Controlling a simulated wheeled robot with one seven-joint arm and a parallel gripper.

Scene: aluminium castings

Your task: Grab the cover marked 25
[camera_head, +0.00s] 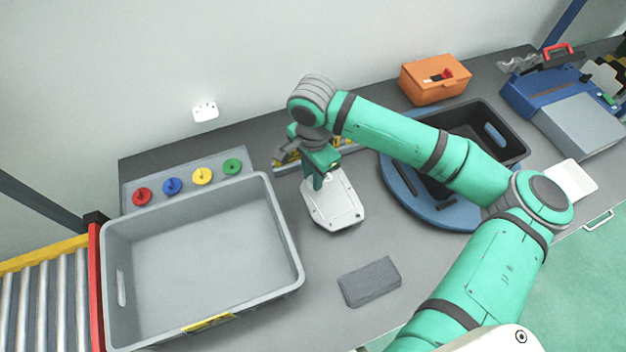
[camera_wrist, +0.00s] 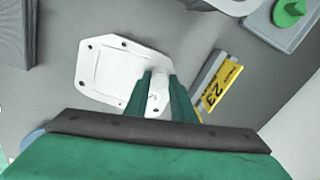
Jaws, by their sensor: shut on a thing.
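A pale grey-white cast cover (camera_head: 340,212) with holes near its corners is at the middle of the table in the head view. It also shows in the wrist view (camera_wrist: 105,72). My gripper (camera_head: 318,186) comes down on its far end, and its green fingers (camera_wrist: 159,78) are shut on the raised boss of the cover. I cannot tell whether the cover rests on the table or is slightly lifted. A yellow label (camera_wrist: 219,86) on a strip beside the cover looks like it reads 23.
A large grey tray (camera_head: 292,238) stands left, with a panel of coloured knobs (camera_head: 202,176) behind it. A dark grey block (camera_head: 369,282) lies in front of the cover. A black bin (camera_head: 513,140), a blue round base (camera_head: 455,217) and an orange box (camera_head: 435,88) are right.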

